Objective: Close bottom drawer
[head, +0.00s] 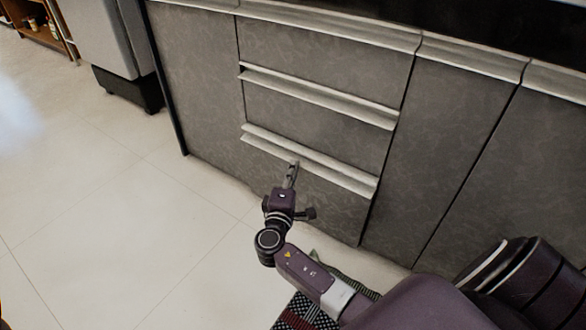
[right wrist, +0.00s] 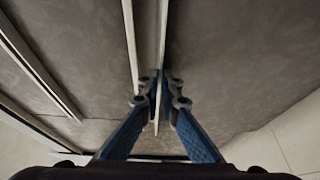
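The bottom drawer (head: 290,187) is the lowest grey front in the cabinet's drawer stack, with a long pale handle ledge (head: 335,171) along its top. In the head view it looks nearly flush with the fronts around it; a small gap is hard to judge. My right gripper (head: 292,172) is at this ledge, left of its middle. In the right wrist view my gripper's blue fingers (right wrist: 160,86) converge with their tips close together at the pale ledge strip (right wrist: 163,30). Whether the ledge's edge is between the tips is unclear. My left gripper is not in view.
The middle drawer (head: 300,118) above has its own ledge and looks closed. Tall cabinet doors (head: 430,160) stand to the right. A patterned rug (head: 305,312) lies on the floor below my right arm. The tiled floor (head: 110,220) at left is clear.

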